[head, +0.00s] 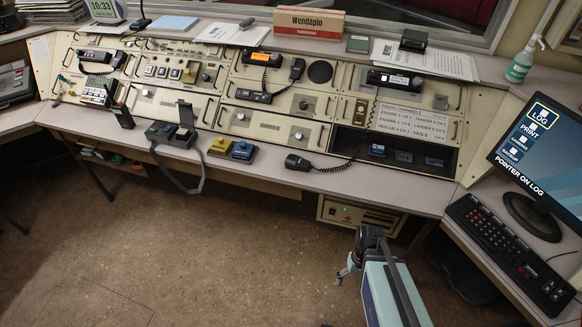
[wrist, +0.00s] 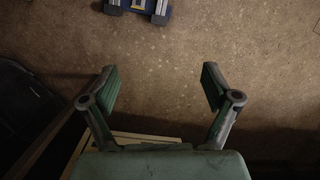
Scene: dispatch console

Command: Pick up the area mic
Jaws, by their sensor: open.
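Several black hand mics show in the head view, and no label readable here tells which is the area mic. One hand mic (head: 298,162) lies on the front ledge of the console, its coiled cord running right toward a dark recess. Another mic (head: 297,69) hangs on the panel right of an orange-display radio. A third mic (head: 119,59) is at the upper left. My gripper (head: 343,274) is low in front of the console, apart from all of them. In the wrist view my gripper (wrist: 160,85) is open and empty over bare floor; no mic shows there.
Blue and yellow pedal-like boxes (head: 232,149) and an upright black handset cradle (head: 184,128) stand left of the ledge mic. A monitor (head: 545,150) and keyboard (head: 510,250) occupy the right desk. A pale cabinet (head: 360,214) is under the console. Floor to the left is clear.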

